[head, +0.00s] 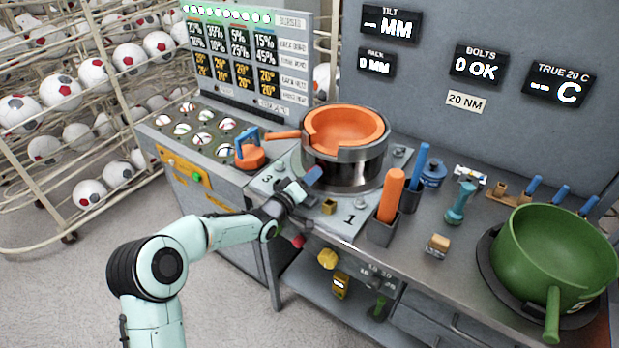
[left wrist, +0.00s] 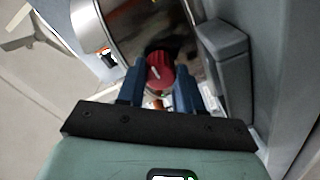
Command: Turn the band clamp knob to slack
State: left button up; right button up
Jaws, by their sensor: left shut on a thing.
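In the left wrist view the curved metal band (left wrist: 88,25) shows at upper left. A red knob (left wrist: 160,70) with a white mark sits between the two blue fingers of my left gripper (left wrist: 160,88). The gripper is shut on the knob. In the head view my left gripper (head: 313,177) reaches the front left of the cylinder, and the knob is hidden there. My right gripper is in neither view.
An orange cylinder (head: 391,195) in a grey holder stands close on the right. A green pot (head: 555,250) is at far right. A grey block (left wrist: 230,70) lies close beside the fingers.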

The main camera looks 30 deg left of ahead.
pick_arm(q)
jog(key=shift+f, duration=0.1)
jog(key=o, duration=1)
jog(key=shift+o, duration=0.2)
jog(key=s+a+b, duration=0.1)
jog(key=s, duration=1.2)
jog(key=shift+s, duration=0.25)
